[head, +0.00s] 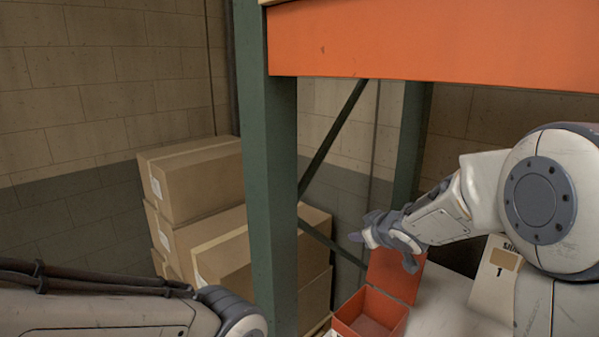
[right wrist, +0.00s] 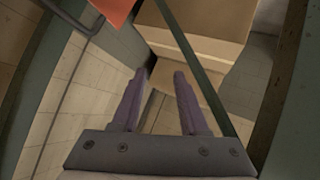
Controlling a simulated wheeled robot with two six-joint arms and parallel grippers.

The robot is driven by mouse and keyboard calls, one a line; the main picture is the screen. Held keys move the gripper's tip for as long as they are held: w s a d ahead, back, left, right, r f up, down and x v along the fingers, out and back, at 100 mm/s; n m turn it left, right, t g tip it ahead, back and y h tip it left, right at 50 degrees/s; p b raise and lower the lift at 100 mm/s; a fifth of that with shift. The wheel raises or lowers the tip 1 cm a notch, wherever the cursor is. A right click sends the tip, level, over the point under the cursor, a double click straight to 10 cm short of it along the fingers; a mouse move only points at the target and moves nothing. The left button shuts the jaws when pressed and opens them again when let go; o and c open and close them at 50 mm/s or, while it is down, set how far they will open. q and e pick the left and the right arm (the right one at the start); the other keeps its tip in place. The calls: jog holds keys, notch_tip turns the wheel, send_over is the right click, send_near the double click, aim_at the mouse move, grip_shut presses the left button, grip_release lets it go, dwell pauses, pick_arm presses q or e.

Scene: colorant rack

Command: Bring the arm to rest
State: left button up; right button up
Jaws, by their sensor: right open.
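My right arm comes in from the right in the head view, and its gripper (head: 362,237) is held in the air above and beside an open red box. In the right wrist view the two fingers of this gripper (right wrist: 158,75) stand apart with nothing between them. Past them are the rack's brace, the wall and a cardboard box. My left arm shows at the lower left of the head view. Its gripper is not in the picture.
The open red box (head: 376,304) sits on a pale surface (head: 445,300). A white container (head: 495,280) marked 1 stands at right. A green rack post (head: 270,180) and orange beam (head: 440,45) frame the space. Cardboard boxes (head: 195,180) are stacked behind the post.

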jog(key=s+a+f+g+b, duration=0.2)
jog(key=s+a+f+g, duration=0.1)
jog(key=s, duration=1)
jog(key=s+a+f+g+b, duration=0.1)
jog(key=s+a+f+g, duration=0.3)
jog(key=s, duration=0.9)
jog(key=s+a+f+n+g+h+b, duration=0.1)
jog(key=s+a+f+g+b, duration=0.1)
jog(key=s+f, duration=0.5)
jog(key=s+a+g, duration=0.1)
jog(key=s+g, duration=0.1)
jog(key=s, duration=0.4)
jog(key=shift+a+b, duration=0.3)
jog(key=shift+a, duration=0.1)
